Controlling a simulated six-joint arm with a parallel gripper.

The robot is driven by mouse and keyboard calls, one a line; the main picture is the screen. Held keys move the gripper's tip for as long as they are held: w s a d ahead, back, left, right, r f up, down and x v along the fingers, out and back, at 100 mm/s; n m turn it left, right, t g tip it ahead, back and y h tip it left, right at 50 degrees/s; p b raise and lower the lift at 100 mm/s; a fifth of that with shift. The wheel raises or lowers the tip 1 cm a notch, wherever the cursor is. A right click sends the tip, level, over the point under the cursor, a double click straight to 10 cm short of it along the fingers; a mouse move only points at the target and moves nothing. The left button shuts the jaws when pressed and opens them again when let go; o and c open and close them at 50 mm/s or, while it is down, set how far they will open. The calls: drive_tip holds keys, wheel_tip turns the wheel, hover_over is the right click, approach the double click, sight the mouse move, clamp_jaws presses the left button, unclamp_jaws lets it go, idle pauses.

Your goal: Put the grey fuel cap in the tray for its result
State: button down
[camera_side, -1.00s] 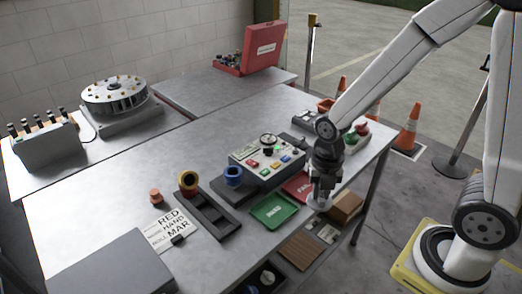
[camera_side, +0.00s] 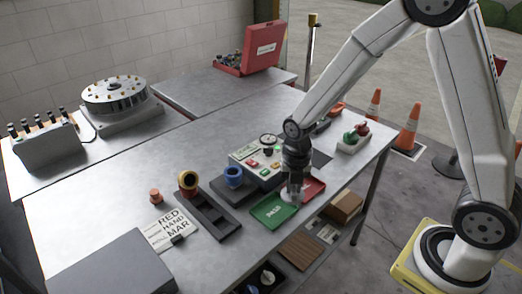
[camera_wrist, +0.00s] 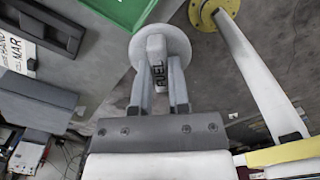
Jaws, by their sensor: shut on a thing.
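The grey fuel cap (camera_wrist: 176,42), a round disc with a raised grip bar marked FUEL, is held between the fingers of my gripper (camera_wrist: 158,72) in the wrist view. In the side view my gripper (camera_side: 292,193) is shut on it, with the pale cap (camera_side: 287,197) just under the fingertips. It appears to hang near the border of the green tray (camera_side: 270,213) and the red tray (camera_side: 315,187); its height above them is hard to tell. The green tray also shows in the wrist view (camera_wrist: 112,8). My gripper partly hides the red tray.
A grey tester (camera_side: 248,157) with a dial and coloured buttons stands behind the trays, beside a blue ring (camera_side: 233,176). A black rack (camera_side: 212,215) and a lettered card (camera_side: 168,229) lie left. A white block with red and green knobs (camera_side: 352,140) stands right.

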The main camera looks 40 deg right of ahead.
drive_tip(key=shift+w+f, duration=2.8)
drive_tip(key=shift+f, duration=0.15)
drive_tip(key=shift+w+f, duration=0.15)
drive_tip(key=shift+f, duration=0.05)
drive_tip(key=shift+w+f, duration=0.1)
drive_tip(key=shift+f, duration=1.55)
drive_tip(key=shift+f, duration=0.1)
drive_tip(key=c, duration=0.6)
unclamp_jaws()
wheel_tip(320, 180, up, 12)
